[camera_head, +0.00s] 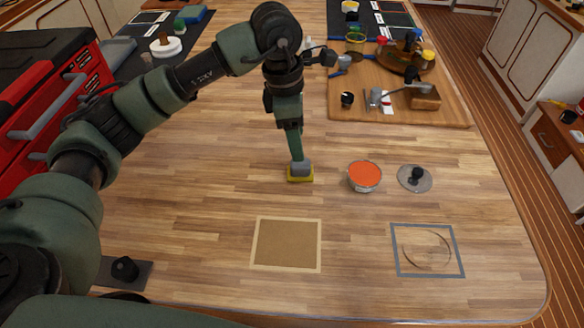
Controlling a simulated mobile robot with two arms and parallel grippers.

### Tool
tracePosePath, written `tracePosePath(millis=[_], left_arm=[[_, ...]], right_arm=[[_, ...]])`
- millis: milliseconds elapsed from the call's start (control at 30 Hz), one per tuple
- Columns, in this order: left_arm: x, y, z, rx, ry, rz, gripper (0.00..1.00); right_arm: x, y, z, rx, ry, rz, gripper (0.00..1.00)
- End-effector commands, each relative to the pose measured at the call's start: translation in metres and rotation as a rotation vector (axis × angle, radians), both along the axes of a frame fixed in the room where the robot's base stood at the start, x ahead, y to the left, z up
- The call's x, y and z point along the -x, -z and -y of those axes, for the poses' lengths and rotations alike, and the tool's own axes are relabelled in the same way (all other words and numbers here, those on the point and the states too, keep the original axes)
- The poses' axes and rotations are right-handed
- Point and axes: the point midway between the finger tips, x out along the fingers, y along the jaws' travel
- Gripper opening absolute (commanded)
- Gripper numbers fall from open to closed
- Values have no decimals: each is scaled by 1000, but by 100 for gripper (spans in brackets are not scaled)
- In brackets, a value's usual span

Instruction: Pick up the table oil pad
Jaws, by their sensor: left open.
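A small yellow pad (300,178), which looks like the table oil pad, lies flat on the wooden table near the middle. A grey block shows on top of it, and I cannot tell whether this is its grip or my fingertip. My left gripper (297,160) points down right over the pad. It is open, and its fingers hide part of the pad's top. I cannot tell whether the fingers touch it. My right gripper is not in view.
A tin of orange content (364,176) and a round lid with a dark knob (415,178) stand right of the pad. A tan-framed brown square (286,244) and a grey-framed square (427,250) lie in front. A wooden board (440,115) with tools is behind.

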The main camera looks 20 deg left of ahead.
Motion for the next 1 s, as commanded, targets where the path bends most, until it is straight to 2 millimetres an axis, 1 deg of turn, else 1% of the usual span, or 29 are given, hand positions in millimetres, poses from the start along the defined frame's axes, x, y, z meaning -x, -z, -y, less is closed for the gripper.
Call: tracePosePath(millis=[67,267,367,467,600,733,900,933,967,1000], left_arm=[[0,7,1,0,0,-3,58],[1,27,4,-1,0,-5,58],[3,37,7,-1,1,-6,58],[5,52,10,-2,1,-7,58],[4,71,13,0,0,-4,58],[3,79,14,-1,0,-1,58],[3,79,14,-1,0,0,58],[3,79,14,-1,0,0,53],[3,79,14,-1,0,0,44],[3,79,14,-1,0,0,33]], right_arm=[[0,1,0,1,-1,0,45],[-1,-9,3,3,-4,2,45],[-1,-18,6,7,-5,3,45],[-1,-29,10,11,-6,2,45],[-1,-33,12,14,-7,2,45],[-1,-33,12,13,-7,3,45],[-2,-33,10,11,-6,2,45],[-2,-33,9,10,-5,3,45],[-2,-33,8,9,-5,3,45],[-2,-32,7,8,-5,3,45]])
